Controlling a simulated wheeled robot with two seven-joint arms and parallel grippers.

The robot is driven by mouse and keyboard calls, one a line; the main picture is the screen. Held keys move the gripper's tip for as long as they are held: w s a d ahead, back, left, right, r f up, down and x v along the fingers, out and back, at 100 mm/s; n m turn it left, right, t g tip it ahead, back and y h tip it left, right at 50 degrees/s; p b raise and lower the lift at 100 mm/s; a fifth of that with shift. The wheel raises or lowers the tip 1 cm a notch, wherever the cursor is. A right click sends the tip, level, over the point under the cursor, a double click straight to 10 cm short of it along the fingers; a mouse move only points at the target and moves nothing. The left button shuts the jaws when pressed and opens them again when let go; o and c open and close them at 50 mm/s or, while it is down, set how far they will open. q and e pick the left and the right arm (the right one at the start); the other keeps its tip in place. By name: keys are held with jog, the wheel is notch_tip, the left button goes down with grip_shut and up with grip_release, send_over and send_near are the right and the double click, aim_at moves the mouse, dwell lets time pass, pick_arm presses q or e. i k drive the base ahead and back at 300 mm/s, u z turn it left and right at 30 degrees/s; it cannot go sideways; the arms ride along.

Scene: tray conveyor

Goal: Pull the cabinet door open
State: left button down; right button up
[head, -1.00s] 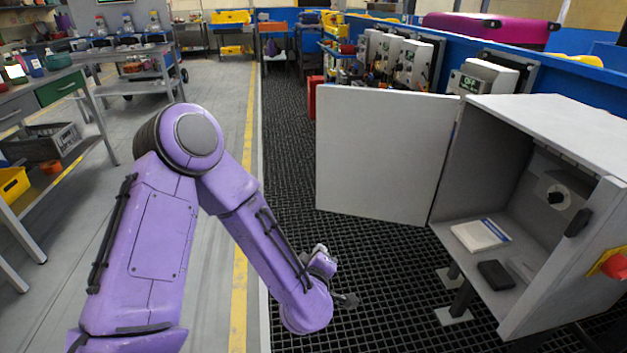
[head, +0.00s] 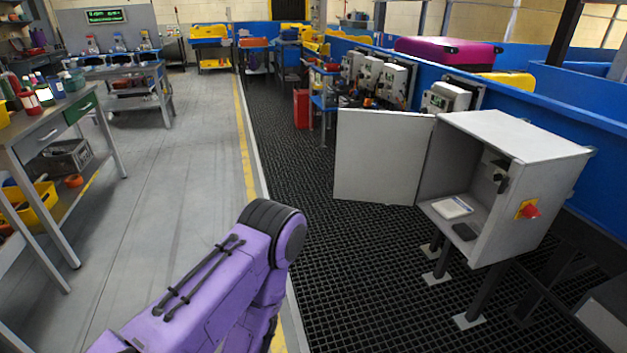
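The grey cabinet (head: 535,155) stands on legs at the right of the head view. Its door (head: 382,158) is swung wide open to the left, hinged at the cabinet's left front edge. Inside lie a white booklet (head: 452,207) and a dark flat object (head: 464,231). A red knob on a yellow plate (head: 527,210) is on the cabinet's side. My purple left arm crosses the lower left, well apart from the door; its gripper is out of sight. My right gripper is not in view.
A dark grated floor (head: 350,270) lies clear before the cabinet, beside a grey walkway (head: 180,180). A workbench (head: 45,135) with bottles and a yellow bin stands at the left. A blue wall (head: 480,85) runs behind the cabinet.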

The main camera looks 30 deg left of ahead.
aim_at(380, 155)
jog(key=u, duration=0.8)
jog(key=i, duration=0.35)
jog(key=u, duration=0.85)
jog(key=i, duration=1.9)
jog(key=z, duration=1.1)
jog(key=i, duration=0.8)
jog(key=z, duration=0.8)
